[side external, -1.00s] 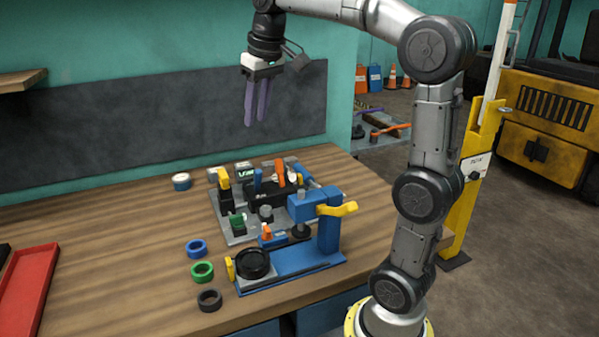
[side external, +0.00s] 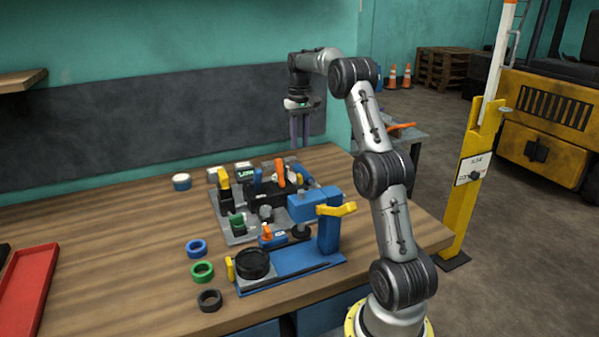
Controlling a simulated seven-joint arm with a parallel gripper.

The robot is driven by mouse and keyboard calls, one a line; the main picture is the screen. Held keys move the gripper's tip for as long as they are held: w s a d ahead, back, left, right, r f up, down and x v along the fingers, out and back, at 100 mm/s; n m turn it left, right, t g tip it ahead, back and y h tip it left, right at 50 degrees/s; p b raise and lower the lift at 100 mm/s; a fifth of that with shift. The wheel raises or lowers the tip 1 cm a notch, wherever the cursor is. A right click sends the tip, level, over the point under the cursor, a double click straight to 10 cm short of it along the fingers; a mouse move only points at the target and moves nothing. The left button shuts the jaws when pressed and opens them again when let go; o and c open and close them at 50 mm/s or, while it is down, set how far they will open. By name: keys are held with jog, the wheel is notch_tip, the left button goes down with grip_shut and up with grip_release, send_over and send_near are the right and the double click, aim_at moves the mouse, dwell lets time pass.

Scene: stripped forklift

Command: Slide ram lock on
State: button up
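A blue press (side external: 329,235) stands on a blue base plate at the front of the bench, with a yellow handle (side external: 337,209) at its upper right. A dark round ram foot (side external: 300,232) hangs under its head. A small blue block with an orange lever (side external: 267,232) sits left of the ram foot. I cannot tell which part is the ram lock. My gripper (side external: 300,145) points down with its two purple fingers apart, empty. It is in the air behind the press, near the dark wall panel, touching nothing visible.
A grey fixture plate (side external: 236,238) with levers and knobs lies behind the press. A black round cup (side external: 252,263) is on the base plate's left end. Blue (side external: 196,248), green (side external: 202,271) and black (side external: 209,300) rings lie left. A red tray (side external: 28,290) is far left.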

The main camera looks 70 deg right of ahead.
aim_at(300, 175)
notch_tip(300, 175, down, 11)
jog(key=shift+r, duration=0.1)
dwell(0.3)
grip_shut()
jog(key=shift+r, duration=0.1)
dwell(1.3)
